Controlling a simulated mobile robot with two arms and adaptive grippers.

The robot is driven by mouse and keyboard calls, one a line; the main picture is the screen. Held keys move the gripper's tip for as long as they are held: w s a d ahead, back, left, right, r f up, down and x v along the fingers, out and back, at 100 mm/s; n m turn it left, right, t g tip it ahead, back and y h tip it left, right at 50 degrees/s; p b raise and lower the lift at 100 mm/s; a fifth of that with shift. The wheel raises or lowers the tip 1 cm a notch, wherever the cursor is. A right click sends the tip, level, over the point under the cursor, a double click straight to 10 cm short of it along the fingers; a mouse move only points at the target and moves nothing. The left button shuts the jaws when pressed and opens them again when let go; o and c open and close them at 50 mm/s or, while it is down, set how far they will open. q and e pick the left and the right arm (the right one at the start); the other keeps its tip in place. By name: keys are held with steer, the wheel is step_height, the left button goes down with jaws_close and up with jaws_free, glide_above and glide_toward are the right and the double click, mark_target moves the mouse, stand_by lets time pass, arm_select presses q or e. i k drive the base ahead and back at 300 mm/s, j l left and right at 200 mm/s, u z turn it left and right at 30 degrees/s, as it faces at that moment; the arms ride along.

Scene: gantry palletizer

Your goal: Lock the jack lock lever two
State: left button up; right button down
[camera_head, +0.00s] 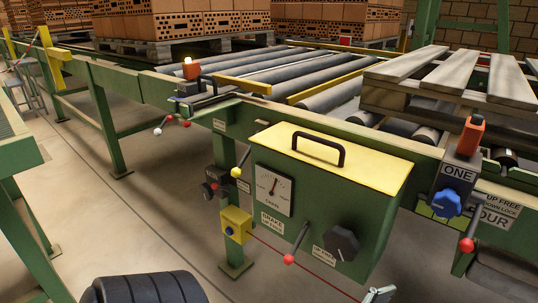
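No lever in view carries a readable "two" label, so I cannot tell which one is jack lock lever two. A red-balled lever (466,244) hangs down at the right, beside a partly hidden plate (496,212) reading "UP FREE", "DOWN LOCK" and what looks like "FOUR". Further left, small levers with red and white balls (168,120) stick out from the conveyor's side rail. A small grey piece (380,294) at the bottom edge may be the tip of my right gripper; its fingers are cut off. My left gripper is not in view.
A green control box (385,215) with a yellow top, gauge, black knob and red-balled lever (289,260) juts out in front. A blue knob (447,203) sits under "ONE". A black ribbed object (145,288) is at the bottom.

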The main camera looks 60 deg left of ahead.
mark_target(222, 188)
steer(key=l+z, duration=0.1)
steer(key=z, duration=0.75)
steer(key=l+z, duration=0.15)
steer(key=z, duration=0.25)
steer(key=u, duration=0.9)
steer(key=k+u, duration=0.1)
steer(key=u, duration=1.25)
steer(key=k+u, duration=0.1)
steer(key=u, duration=0.8)
